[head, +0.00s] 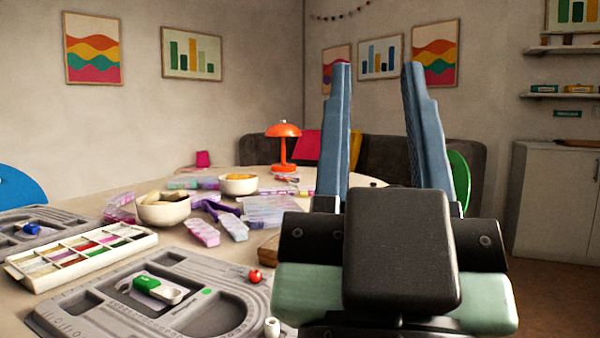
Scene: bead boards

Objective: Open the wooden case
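My gripper (376,68) is raised in the right half of the head view, with its two blue fingers pointing up. The fingers are wide apart with nothing between them. A small brown, wooden-looking object (268,247) lies on the table just left of my gripper's body. It may be the wooden case, but only its left end shows. The rest is hidden behind my gripper, so I cannot tell whether it is open or shut.
A grey bead board (75,318) and a compartment tray of beads (22,272) fill the table's near left. Two bowls (163,209) (238,184), purple-pink boxes (202,232) and an orange lamp (284,130) stand farther back. A red bead (255,276) lies on the board's right side.

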